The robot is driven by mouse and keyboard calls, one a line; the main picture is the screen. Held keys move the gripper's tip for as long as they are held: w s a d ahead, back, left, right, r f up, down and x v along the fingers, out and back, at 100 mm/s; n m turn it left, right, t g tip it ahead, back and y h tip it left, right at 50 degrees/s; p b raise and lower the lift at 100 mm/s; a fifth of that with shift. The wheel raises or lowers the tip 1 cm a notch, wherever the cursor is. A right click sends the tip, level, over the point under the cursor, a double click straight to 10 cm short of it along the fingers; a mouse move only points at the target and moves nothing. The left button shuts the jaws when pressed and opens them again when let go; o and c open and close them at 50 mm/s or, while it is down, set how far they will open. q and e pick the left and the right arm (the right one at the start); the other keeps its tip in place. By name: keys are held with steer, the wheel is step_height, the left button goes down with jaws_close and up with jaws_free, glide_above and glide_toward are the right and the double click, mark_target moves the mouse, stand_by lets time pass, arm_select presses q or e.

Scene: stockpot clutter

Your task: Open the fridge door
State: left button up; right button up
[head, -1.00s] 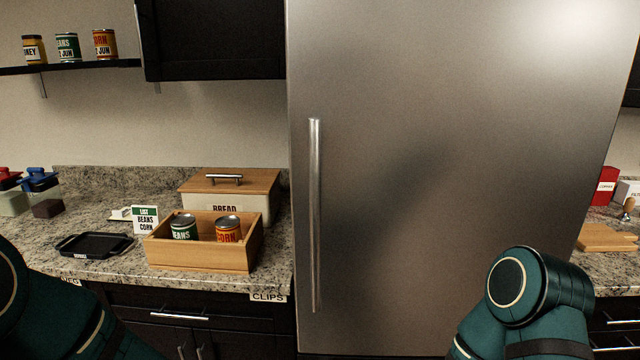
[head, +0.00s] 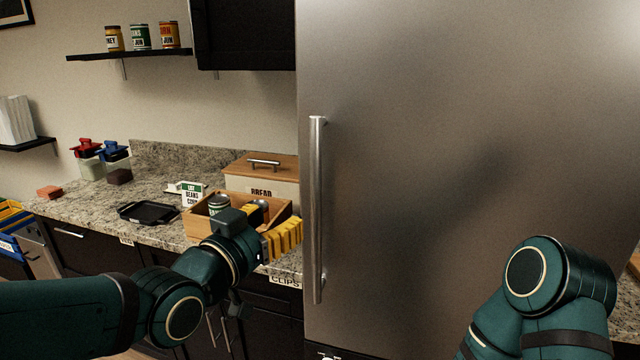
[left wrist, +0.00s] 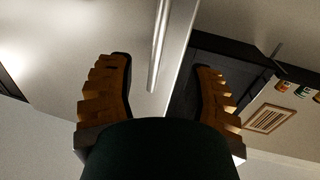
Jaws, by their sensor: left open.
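The fridge door (head: 450,150) is a tall brushed-steel panel and looks shut. Its long vertical bar handle (head: 317,210) runs along the door's left edge. My left gripper (head: 282,222) has yellow-orange ribbed fingers and is open, just left of the handle's lower half and apart from it in the picture. In the left wrist view the handle (left wrist: 158,45) shows in the gap beyond the two open fingers (left wrist: 161,64), with nothing held. My right gripper is out of view; only part of my right arm shows at the lower right.
A wooden crate (head: 192,224) with cans and a bread box (head: 262,188) stand on the granite counter behind my left gripper. A black tray (head: 147,212) lies further left. Dark drawers sit below. A shelf (head: 130,54) holds cans above. The space before the door's middle is clear.

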mark_target(313, 188)
arm_select(q)
steer(key=x, duration=1.3)
steer(key=shift+w+d+r, duration=0.15)
steer(key=shift+w+r, duration=0.1)
steer(key=shift+r, duration=0.1)
jaws_close()
